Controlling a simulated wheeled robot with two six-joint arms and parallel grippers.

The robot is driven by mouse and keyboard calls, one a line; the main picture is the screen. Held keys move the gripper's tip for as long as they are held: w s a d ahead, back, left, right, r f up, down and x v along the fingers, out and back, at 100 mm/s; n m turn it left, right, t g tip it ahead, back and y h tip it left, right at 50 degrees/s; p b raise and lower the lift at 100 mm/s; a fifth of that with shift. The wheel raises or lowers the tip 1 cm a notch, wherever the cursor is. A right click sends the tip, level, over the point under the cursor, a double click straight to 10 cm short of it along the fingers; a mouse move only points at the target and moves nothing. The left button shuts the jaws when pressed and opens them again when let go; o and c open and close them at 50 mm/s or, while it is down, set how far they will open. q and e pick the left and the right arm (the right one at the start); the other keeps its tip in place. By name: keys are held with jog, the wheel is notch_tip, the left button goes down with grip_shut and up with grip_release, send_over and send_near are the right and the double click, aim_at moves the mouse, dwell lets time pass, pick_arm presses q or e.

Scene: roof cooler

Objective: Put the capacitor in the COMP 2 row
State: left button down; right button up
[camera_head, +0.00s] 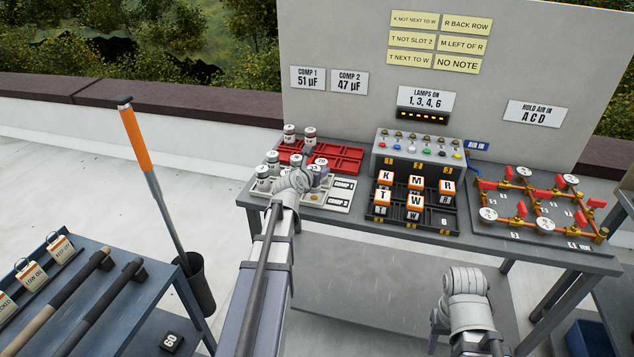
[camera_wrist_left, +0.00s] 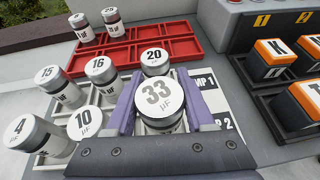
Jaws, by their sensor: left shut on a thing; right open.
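My left gripper (camera_wrist_left: 158,108) is shut on the capacitor marked 33 (camera_wrist_left: 159,92), upright between its fingers. I cannot tell whether its base touches the tray. Capacitors marked 20 (camera_wrist_left: 155,56), 16 (camera_wrist_left: 98,66), 15 (camera_wrist_left: 46,76), 10 (camera_wrist_left: 84,122) and 4 (camera_wrist_left: 20,130) stand around it in the white tray (camera_head: 335,207). The tray's COMP 1 label (camera_head: 344,185) and COMP 2 label (camera_head: 338,201) are on its right side, COMP 2 nearer me. In the head view my left wrist covers part of the tray. My right gripper (camera_head: 468,322) is open, away from the bench; its fingers barely show.
Behind the white tray is a red tray (camera_head: 348,158) with two capacitors (camera_head: 310,134) at its back left. Signs read COMP 1 51 µF (camera_head: 308,79) and COMP 2 47 µF (camera_head: 349,82). Lettered blocks (camera_head: 417,187) and a lamp panel (camera_head: 420,150) stand to the right.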

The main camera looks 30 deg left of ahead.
pick_arm(q)
notch_tip(320, 180, down, 3)
jog(key=shift+f+b, duration=0.2)
jog(key=shift+b, duration=1.05)
jog(key=shift+r, duration=0.15)
jog(key=c, duration=0.7)
grip_release()
jog(key=shift+f, duration=0.2)
jog(key=o, duration=0.4)
jog(key=shift+o, duration=0.2)
jog(key=shift+r, duration=0.1)
jog(key=shift+r, duration=0.25)
jog(key=p+v, duration=0.5)
jog(key=v, duration=0.6)
jog(key=shift+s, duration=0.4)
